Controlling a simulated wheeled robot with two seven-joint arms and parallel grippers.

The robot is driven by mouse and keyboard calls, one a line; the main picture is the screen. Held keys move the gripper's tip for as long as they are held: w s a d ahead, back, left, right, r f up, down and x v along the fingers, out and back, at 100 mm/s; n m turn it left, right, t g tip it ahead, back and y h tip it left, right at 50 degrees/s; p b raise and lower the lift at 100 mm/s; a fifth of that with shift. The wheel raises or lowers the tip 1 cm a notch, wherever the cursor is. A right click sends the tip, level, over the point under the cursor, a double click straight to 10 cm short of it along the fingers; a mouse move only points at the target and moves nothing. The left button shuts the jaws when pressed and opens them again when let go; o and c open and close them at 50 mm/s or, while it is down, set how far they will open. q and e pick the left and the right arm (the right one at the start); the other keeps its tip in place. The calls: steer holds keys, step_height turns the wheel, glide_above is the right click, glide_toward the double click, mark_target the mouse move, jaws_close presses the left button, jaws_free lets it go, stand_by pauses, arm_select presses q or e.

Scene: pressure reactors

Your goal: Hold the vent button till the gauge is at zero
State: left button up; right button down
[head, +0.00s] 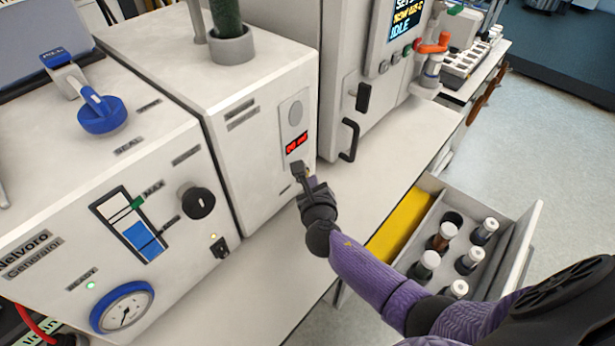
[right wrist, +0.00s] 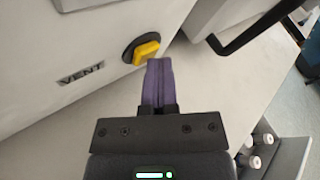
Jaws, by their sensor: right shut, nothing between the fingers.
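The yellow vent button (right wrist: 146,50) sits in a black ring on a pale machine front, with a VENT label (right wrist: 82,76) to its left in the right wrist view. My right gripper (right wrist: 159,66) is shut and empty. Its purple fingertips are right beside the button's edge; I cannot tell whether they touch it. In the head view my right gripper (head: 310,181) is at the lower front of the middle machine (head: 262,130), and the button is not clearly visible there. A blue-rimmed round gauge (head: 122,307) is on the generator at lower left; its reading is too small to tell. My left gripper is not in view.
A small red display (head: 297,144) is above my right gripper. A black door handle (head: 349,140) stands out on the taller machine to the right. An open drawer (head: 530,232) with several capped vials projects at lower right. Some bare bench lies before the machines.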

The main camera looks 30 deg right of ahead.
steer(key=shift+s, duration=0.1)
steer(key=shift+s+d+p, duration=0.25)
steer(key=shift+s+p, duration=0.15)
steer(key=shift+s, duration=0.25)
steer(key=shift+s+d, duration=0.1)
steer(key=shift+s, duration=0.05)
steer(key=s, duration=0.1)
steer(key=s+d+p, duration=0.1)
steer(key=s, duration=0.1)
steer(key=shift+d, duration=0.15)
steer(key=shift+s+d, duration=0.2)
steer(key=shift+s, duration=0.5)
